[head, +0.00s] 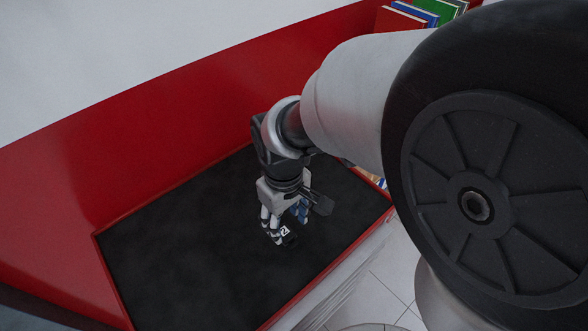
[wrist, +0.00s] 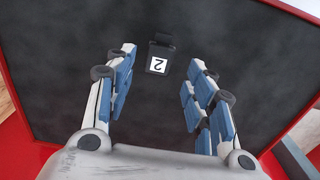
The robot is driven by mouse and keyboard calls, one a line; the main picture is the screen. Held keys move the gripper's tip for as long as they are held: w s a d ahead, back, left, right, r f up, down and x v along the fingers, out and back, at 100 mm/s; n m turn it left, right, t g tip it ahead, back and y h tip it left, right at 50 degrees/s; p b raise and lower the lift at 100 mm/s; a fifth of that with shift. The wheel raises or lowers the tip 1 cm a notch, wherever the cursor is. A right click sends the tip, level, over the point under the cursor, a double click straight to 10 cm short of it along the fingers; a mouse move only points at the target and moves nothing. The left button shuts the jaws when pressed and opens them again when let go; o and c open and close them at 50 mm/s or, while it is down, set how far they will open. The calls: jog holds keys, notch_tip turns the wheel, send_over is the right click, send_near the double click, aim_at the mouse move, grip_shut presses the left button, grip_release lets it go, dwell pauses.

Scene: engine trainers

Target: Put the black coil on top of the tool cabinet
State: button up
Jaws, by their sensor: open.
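The black coil (wrist: 160,51) is a small dark block with a white label marked 2. It appears to lie on the black top of the red tool cabinet (head: 180,245). In the wrist view it sits between the fingertips, with a visible gap on both sides. In the head view the coil (head: 290,239) is partly hidden by my gripper's fingers. My gripper (head: 284,226) points down over the cabinet top with its blue-padded fingers spread. In the wrist view my gripper (wrist: 162,60) is open and holds nothing.
The black cabinet top (wrist: 70,100) is otherwise bare and has a raised red rim. A red panel (head: 150,120) rises along its back. Coloured books (head: 420,14) stand at the upper right. Pale tiled floor (head: 375,300) shows beyond the near right edge.

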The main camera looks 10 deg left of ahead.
aim_at(287, 234)
jog(key=s+d+r+m+t+p, duration=0.15)
jog(key=d+r+m, duration=0.25)
jog(key=d+r, duration=0.7)
jog(key=s+d+r+m+t, duration=0.3)
jog(key=s+d+r+m, duration=0.1)
jog(key=s+d, duration=0.4)
jog(key=shift+d+r+m, duration=0.35)
jog(key=shift+d+m, duration=0.55)
jog(key=shift+d, duration=0.15)
jog(key=shift+f+b, duration=0.1)
jog(key=shift+b, duration=0.25)
jog(key=shift+f+b, duration=0.7)
